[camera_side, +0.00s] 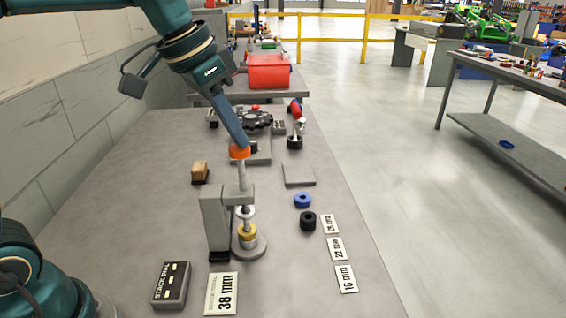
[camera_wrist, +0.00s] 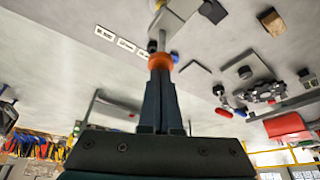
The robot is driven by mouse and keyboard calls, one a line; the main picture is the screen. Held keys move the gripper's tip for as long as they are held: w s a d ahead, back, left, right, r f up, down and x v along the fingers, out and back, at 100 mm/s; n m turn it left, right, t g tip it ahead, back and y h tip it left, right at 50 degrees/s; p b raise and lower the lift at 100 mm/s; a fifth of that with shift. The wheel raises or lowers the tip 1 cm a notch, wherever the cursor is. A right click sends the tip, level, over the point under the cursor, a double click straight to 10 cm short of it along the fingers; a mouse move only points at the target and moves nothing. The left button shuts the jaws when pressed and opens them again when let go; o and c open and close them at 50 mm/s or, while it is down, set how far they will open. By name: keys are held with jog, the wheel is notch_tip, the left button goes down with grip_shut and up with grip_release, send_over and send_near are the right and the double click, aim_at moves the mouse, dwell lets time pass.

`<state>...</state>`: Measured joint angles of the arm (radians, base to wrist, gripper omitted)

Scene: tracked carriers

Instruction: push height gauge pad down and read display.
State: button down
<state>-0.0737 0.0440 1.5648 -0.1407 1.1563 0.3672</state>
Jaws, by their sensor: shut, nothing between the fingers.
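The height gauge (camera_side: 214,226) is a grey stand with a vertical rod. The rod carries an orange pad (camera_side: 240,152) on top; the pad also shows in the wrist view (camera_wrist: 160,61). Below the rod, a white ring and a yellow ring (camera_side: 247,232) sit stacked on a round grey base. My gripper (camera_side: 243,143) is shut and empty, its fingertips at the pad's top, seemingly touching it. It also shows in the wrist view (camera_wrist: 160,74). A dark display box (camera_side: 171,284) labelled "STACK EVAL" has small pale lit marks; I cannot make out a reading.
A "38 mm" card (camera_side: 221,295) lies beside the display. Three smaller cards, one a "16 mm" card (camera_side: 346,279), lie along the right edge. A blue ring (camera_side: 303,200), a black ring (camera_side: 308,221) and a wooden block (camera_side: 200,172) stand near the gauge. A red bin (camera_side: 268,71) is behind.

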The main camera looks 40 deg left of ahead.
aim_at(235, 149)
jog(key=shift+f, duration=1.95)
dwell(2.0)
jog(key=shift+r, duration=3.95)
jog(key=s+t, duration=0.1)
jog(key=s, duration=0.7)
jog(key=s+f+n+y, duration=0.1)
jog(key=s+f+n, duration=0.2)
jog(key=s+f, duration=0.4)
notch_tip(235, 149, down, 4)
jog(key=shift+a+r, duration=0.1)
jog(key=shift+a, duration=0.15)
